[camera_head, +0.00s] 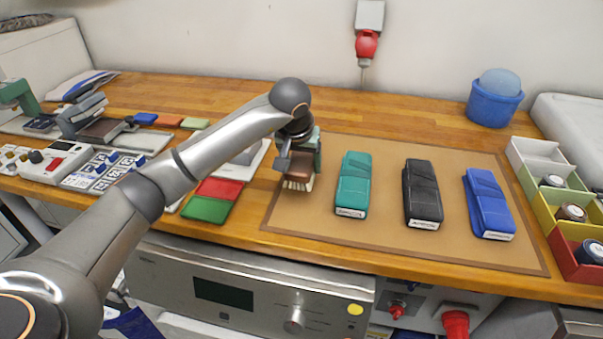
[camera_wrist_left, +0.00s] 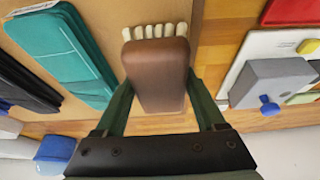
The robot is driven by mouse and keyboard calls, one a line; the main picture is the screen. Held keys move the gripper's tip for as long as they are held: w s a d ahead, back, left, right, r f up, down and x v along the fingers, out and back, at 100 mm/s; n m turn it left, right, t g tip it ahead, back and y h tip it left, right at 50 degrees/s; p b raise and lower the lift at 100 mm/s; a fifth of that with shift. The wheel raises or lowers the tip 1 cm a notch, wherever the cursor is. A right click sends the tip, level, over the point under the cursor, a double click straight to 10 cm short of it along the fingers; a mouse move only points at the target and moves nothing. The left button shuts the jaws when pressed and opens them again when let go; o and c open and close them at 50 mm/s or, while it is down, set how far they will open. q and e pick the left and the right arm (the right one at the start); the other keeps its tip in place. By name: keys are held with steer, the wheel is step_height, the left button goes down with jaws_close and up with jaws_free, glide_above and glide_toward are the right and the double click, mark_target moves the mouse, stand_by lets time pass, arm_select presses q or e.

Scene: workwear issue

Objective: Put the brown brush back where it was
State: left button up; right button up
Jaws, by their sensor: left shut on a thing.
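The brown brush (camera_head: 300,174) has a brown back and pale bristles, and it is in my left gripper (camera_head: 302,160). In the head view it is at the left end of the tan mat (camera_head: 380,235), bristles toward the front edge. In the left wrist view the brush (camera_wrist_left: 158,75) sits between the two green fingers of the gripper (camera_wrist_left: 160,95), which is shut on it. I cannot tell whether the brush touches the mat. My right gripper is not in view.
A teal folded item (camera_head: 353,185), a black one (camera_head: 422,192) and a blue one (camera_head: 487,202) lie in a row on the mat. Red (camera_head: 219,189) and green (camera_head: 207,209) pads lie left of it. Coloured bins (camera_head: 560,200) and a blue tub (camera_head: 494,100) stand at right.

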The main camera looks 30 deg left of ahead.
arm_select(q)
steer(key=shift+w+a+f, duration=0.1)
steer(key=shift+w+f, duration=0.05)
steer(key=shift+f, duration=1.65)
steer(key=shift+f, duration=0.15)
steer(key=o, duration=1.4)
steer(key=shift+r, duration=0.55)
steer(key=v, duration=1.1)
steer(key=shift+r, duration=0.15)
